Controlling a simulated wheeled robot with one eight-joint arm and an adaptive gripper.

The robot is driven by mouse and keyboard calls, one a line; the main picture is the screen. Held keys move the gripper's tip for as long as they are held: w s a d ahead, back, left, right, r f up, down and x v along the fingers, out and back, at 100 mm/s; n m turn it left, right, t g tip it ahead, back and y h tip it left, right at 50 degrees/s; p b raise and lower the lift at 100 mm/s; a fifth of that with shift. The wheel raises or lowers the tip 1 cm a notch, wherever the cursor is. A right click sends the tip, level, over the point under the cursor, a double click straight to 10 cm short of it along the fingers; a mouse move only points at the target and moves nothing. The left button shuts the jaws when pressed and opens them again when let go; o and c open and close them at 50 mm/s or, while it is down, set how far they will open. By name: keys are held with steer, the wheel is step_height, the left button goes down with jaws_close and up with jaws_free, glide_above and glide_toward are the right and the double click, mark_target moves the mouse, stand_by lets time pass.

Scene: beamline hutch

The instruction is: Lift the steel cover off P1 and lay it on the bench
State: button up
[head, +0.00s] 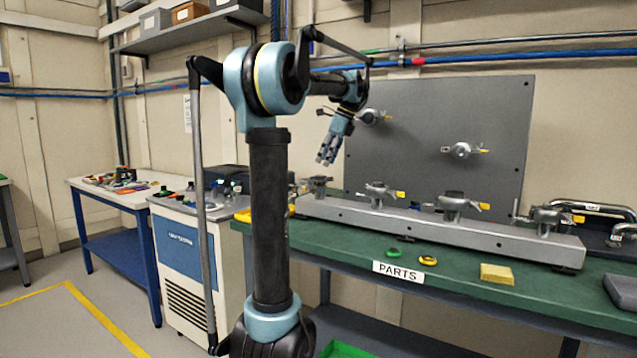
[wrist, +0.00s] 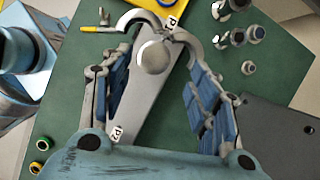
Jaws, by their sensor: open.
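A long grey steel bar (head: 430,222) lies on the green bench (head: 460,260) with several clamped fittings on top. In the wrist view, a round steel cover (wrist: 153,57) sits near the far end of the bar (wrist: 150,105). Two curved clamp halves (wrist: 190,42) stand spread around its far side, with a yellow-handled bolt (wrist: 100,29) swung out to the left. My gripper (head: 327,158) is open above the bar's left end. In the wrist view its blue-padded fingers stand either side of the cover, apparently apart from it.
A grey upright panel (head: 430,135) stands behind the bar. Green and yellow rings and a yellow block (head: 497,273) lie near the PARTS label (head: 398,271). Small metal fittings (wrist: 235,38) stand right of the bar. Some green bench in front is bare.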

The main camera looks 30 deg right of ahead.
mark_target(320, 176)
steer(key=shift+s+x, duration=0.15)
steer(key=shift+x, duration=1.35)
steer(key=shift+s+x, duration=0.15)
steer(key=shift+x, duration=1.3)
steer(key=shift+a+f, duration=0.1)
steer(key=c, duration=0.9)
